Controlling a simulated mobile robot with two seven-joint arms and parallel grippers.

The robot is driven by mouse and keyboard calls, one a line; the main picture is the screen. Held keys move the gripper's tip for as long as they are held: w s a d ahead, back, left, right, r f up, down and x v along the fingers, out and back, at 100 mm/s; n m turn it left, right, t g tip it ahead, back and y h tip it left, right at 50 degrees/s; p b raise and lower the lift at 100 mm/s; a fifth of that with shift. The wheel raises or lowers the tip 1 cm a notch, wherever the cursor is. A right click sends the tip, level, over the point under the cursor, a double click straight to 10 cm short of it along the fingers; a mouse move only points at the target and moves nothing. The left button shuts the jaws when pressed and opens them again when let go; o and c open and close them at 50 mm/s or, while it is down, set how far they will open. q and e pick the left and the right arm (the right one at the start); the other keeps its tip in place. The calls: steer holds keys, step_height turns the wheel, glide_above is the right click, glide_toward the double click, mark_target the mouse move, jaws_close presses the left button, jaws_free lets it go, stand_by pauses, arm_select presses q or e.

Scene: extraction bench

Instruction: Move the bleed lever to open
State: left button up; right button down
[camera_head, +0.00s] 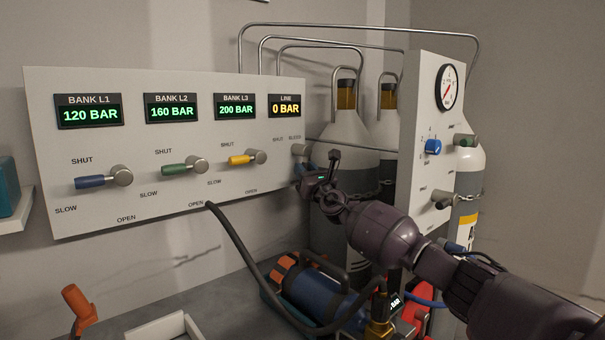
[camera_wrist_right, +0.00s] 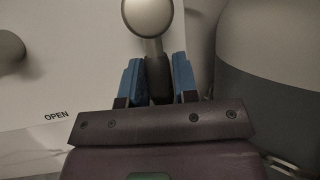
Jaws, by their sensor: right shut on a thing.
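The bleed lever has a round metal hub (camera_head: 299,150) at the right end of the grey valve panel (camera_head: 130,205), below the BLEED label. In the right wrist view the bleed lever (camera_wrist_right: 156,72) hangs from its hub, and its dark grip stands between two blue finger pads. My right gripper (camera_head: 318,175) reaches the panel's right edge and is shut on the bleed lever; its fingers show in the wrist view (camera_wrist_right: 157,82). The gripper hides most of the lever in the head view. An OPEN label (camera_wrist_right: 56,116) is to the lower left there. My left gripper is not in view.
Blue (camera_head: 90,182), green (camera_head: 178,168) and yellow (camera_head: 240,160) levers sit left of the bleed lever. Gas cylinders (camera_head: 340,135) stand behind my gripper. A side panel with a gauge (camera_head: 448,88) is at right. A black hose (camera_head: 238,248) and blue pump (camera_head: 318,292) lie below.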

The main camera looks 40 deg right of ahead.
steer(key=shift+f, duration=0.1)
steer(key=c, duration=0.9)
jaws_free()
steer(key=shift+s, duration=0.1)
steer(key=p+v, duration=0.2)
steer(key=v, duration=0.8)
steer(key=shift+s+p, duration=0.3)
steer(key=shift+p, duration=0.1)
